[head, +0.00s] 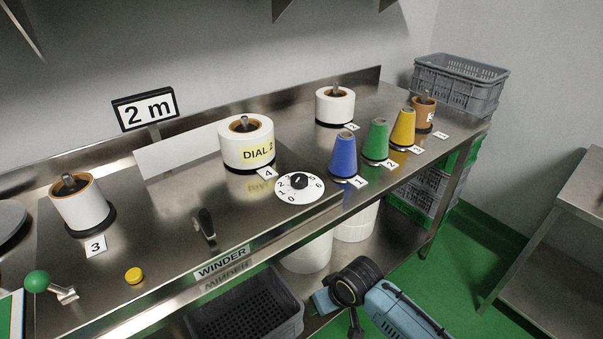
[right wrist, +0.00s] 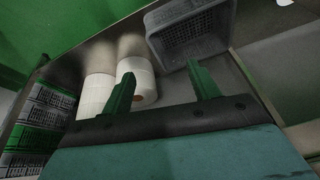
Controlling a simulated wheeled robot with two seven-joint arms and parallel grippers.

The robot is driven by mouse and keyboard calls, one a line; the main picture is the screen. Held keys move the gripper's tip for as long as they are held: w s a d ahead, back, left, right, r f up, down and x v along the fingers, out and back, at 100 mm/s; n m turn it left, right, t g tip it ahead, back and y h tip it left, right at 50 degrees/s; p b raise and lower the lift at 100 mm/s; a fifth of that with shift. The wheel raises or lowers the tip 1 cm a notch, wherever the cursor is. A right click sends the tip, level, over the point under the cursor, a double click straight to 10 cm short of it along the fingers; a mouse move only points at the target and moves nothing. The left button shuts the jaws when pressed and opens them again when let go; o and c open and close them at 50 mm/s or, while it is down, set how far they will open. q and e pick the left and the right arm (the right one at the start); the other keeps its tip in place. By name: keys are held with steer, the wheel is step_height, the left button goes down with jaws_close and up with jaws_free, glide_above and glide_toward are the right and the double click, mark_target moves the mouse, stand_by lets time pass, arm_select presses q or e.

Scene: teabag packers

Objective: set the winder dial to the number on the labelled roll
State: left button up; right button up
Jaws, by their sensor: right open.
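The labelled roll (head: 247,146) is a large white roll on a spindle on the steel bench, with a yellow label reading "DIAL 2". The winder dial (head: 285,192) is a white disc with a black knob (head: 299,180) at its centre, just right of and in front of that roll. The figures 0, 1, 5 and 6 are readable on it; the knob's setting is too small to tell. My right gripper is open and empty in the right wrist view (right wrist: 160,74), below the bench top and away from the dial. My left gripper is not in view.
A black handle (head: 206,224) stands left of the dial; blue (head: 342,155), green (head: 375,140) and yellow (head: 403,128) cones stand right. A black crate (head: 245,310) sits below the bench's front edge.

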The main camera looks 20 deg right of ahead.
arm_select(q)
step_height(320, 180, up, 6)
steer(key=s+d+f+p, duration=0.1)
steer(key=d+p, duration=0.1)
steer(key=p, duration=0.3)
arm_select(e)
steer(key=w+a+r, duration=0.2)
steer(key=w+r, duration=0.1)
steer(key=r, duration=0.6)
steer(key=w+a+r, duration=0.2)
steer(key=r, duration=0.6)
step_height(320, 180, up, 18)
steer(key=m+h+p, duration=0.1)
steer(key=p, duration=0.1)
glide_above(299, 177)
steer(key=s, duration=0.5)
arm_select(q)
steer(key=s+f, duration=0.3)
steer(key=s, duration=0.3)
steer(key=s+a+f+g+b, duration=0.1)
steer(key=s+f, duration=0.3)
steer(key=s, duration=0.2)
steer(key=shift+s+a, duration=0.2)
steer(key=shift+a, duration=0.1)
arm_select(e)
steer(key=shift+t, duration=0.3)
steer(key=x, duration=1.3)
steer(key=shift+s+d+f, duration=0.2)
steer(key=shift+s+d, duration=0.05)
steer(key=shift+d, duration=0.1)
